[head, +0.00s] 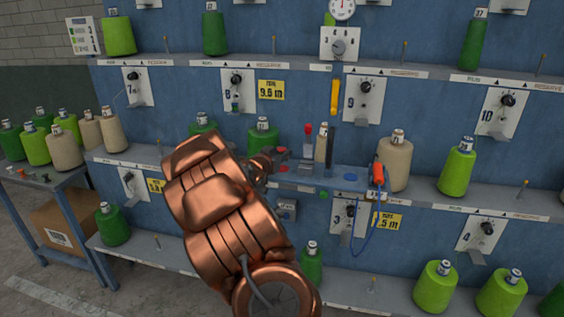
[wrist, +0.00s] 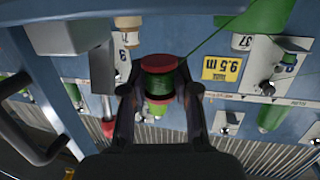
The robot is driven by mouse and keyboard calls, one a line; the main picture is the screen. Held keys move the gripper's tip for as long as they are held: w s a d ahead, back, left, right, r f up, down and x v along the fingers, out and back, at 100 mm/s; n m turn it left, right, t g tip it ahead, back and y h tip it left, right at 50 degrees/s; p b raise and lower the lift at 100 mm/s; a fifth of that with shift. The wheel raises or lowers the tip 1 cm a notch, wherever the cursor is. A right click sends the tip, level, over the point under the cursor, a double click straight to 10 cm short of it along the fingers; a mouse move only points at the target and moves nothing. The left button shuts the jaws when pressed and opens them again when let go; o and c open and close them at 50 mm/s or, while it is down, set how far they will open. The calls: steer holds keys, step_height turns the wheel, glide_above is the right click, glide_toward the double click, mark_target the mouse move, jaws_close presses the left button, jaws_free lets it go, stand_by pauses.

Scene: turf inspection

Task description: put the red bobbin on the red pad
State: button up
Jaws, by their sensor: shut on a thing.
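The red bobbin (wrist: 160,85), with red flanges and dark green thread wound between them, sits between the two fingers of my gripper (wrist: 158,95) in the wrist view. My gripper is shut on it. A green thread runs from the bobbin up to the right. In the head view, my copper-coloured arm reaches toward the small blue-grey bench, and my gripper (head: 270,160) is at its left end, partly hidden by my wrist. Small red patches show at the fingertips there; I cannot tell bobbin from pad. The red pad is not clearly seen in either view.

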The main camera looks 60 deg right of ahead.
steer(key=shift+d+f, duration=0.25)
steer(key=shift+f, duration=0.1)
steer(key=shift+f+p, duration=0.35)
steer(key=shift+f, duration=1.1)
steer(key=shift+f, duration=0.15)
steer(key=o, duration=0.9)
steer(key=shift+o, duration=0.2)
steer(key=shift+a, duration=0.2)
steer(key=s+a+r+b, duration=0.1)
steer(key=a+r+b, duration=0.1)
steer(key=a, duration=0.9)
steer(key=shift+s+a, duration=0.25)
